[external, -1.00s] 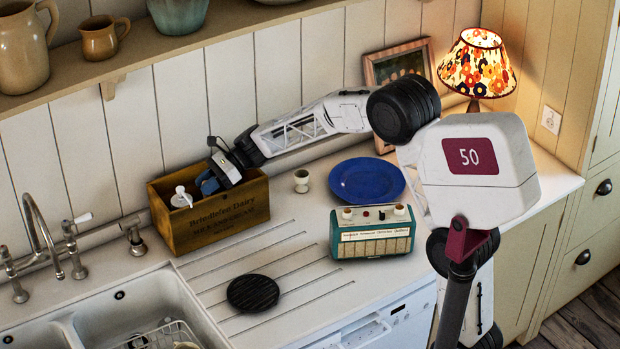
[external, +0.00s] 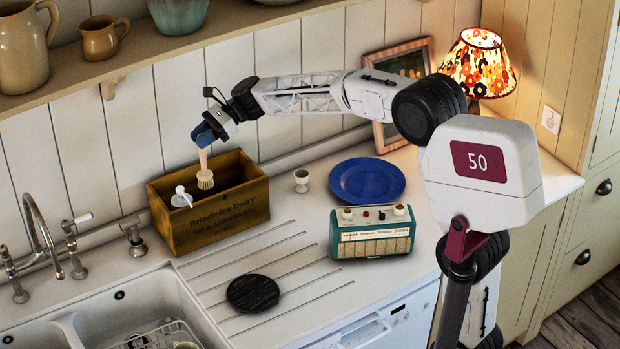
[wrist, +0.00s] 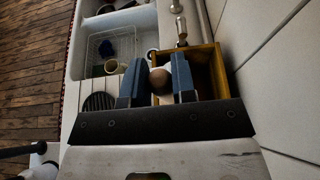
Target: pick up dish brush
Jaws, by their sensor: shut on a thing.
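The dish brush (external: 205,178) has a pale wooden handle and a round bristle head. In the wrist view my gripper's blue fingers (wrist: 159,82) close on either side of the round brown handle end (wrist: 160,79). The rest of the brush is mostly hidden there. The crate shows behind the fingers in the wrist view (wrist: 218,76).
A white pump bottle (external: 181,197) stands in the crate's left part. An egg cup (external: 301,180), a blue plate (external: 366,181) and a teal radio (external: 372,232) stand right of the crate. A black round trivet (external: 253,293) lies in front, beside the sink (external: 150,300).

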